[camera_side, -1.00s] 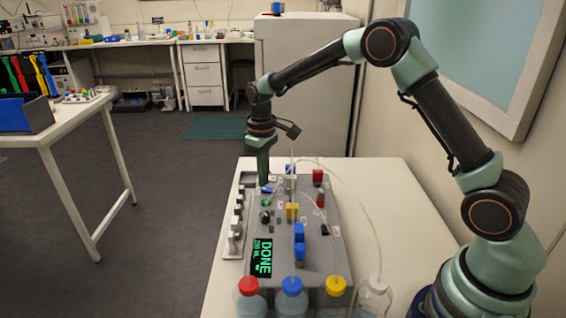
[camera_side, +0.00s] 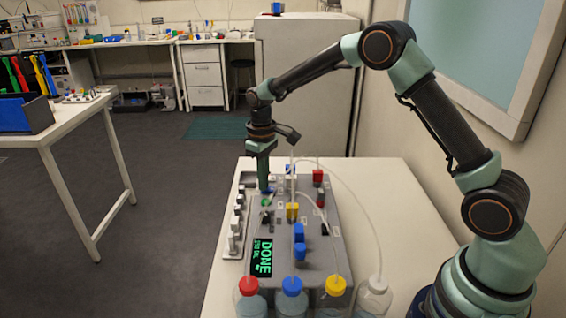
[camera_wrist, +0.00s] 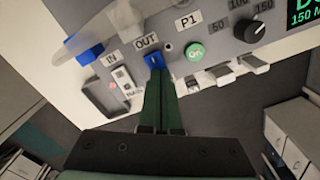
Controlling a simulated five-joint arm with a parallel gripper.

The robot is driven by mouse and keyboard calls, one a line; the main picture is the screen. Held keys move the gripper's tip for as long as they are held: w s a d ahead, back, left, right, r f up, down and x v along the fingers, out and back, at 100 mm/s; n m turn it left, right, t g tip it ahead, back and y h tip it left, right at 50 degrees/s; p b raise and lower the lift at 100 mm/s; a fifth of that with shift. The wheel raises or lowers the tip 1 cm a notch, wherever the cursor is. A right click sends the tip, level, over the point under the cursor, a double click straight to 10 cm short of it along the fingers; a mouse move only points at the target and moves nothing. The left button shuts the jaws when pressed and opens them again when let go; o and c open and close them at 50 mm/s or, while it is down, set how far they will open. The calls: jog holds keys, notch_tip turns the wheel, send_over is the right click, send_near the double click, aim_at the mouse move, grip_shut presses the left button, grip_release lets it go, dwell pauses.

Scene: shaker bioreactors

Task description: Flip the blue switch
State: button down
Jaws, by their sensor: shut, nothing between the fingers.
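A small blue piece (camera_wrist: 153,60), which looks like the blue switch, is beside the OUT label on the grey bioreactor panel. My gripper (camera_wrist: 156,72) is shut and empty, with its green fingertips at the near side of this piece, seemingly touching or very close. In the side view my gripper (camera_side: 264,187) points down at the far left part of the grey unit (camera_side: 325,250). A bit of blue (camera_side: 268,191) shows beside its tip. The fingers partly hide the piece, and its position cannot be told.
A green button (camera_wrist: 195,51) and a black knob (camera_wrist: 262,9) are to the right. Another blue piece (camera_wrist: 90,55) is near the IN label. Bottles with coloured caps (camera_side: 292,295) stand at the near edge. The display (camera_side: 262,257) reads DONE.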

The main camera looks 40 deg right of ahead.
jog(key=shift+r, duration=3.5)
jog(key=s+r+m+t, duration=0.1)
jog(key=s+r+t, duration=0.2)
jog(key=s+r, duration=0.7)
jog(key=s+m+t, duration=0.2)
jog(key=s, duration=0.9)
jog(key=shift+s+d+t, duration=0.3)
jog(key=shift+s+d, duration=0.05)
jog(key=shift+s, duration=0.05)
